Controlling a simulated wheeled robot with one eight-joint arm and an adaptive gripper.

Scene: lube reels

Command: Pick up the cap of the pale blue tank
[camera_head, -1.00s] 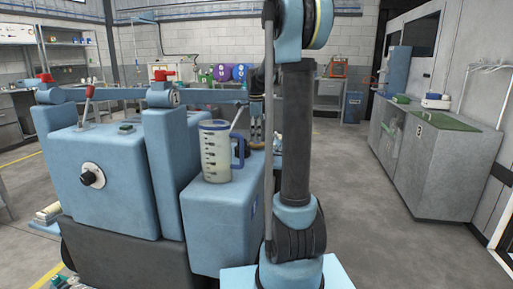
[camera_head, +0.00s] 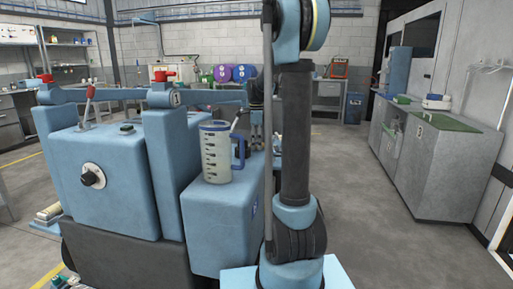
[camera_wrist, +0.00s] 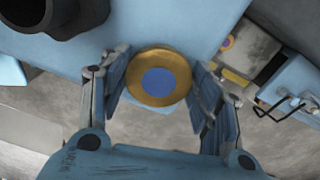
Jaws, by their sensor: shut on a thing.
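The cap, a round brass-coloured disc with a blue centre (camera_wrist: 158,81), sits between the two fingers of my gripper (camera_wrist: 160,94) in the wrist view. The fingers are closed on its left and right sides. Pale blue surface (camera_wrist: 150,28) shows behind the cap's upper part, and grey floor lies around its lower part. I cannot tell whether the cap is clear of the surface below. In the head view my gripper (camera_head: 256,125) is small, behind the jug and partly hidden by my arm; the cap cannot be made out there.
A measuring jug with a blue handle (camera_head: 216,153) stands on a blue block of the large machine (camera_head: 110,180). A dark round opening (camera_wrist: 50,12) is at the wrist view's upper left. A grey cabinet (camera_head: 440,165) stands right, with open floor before it.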

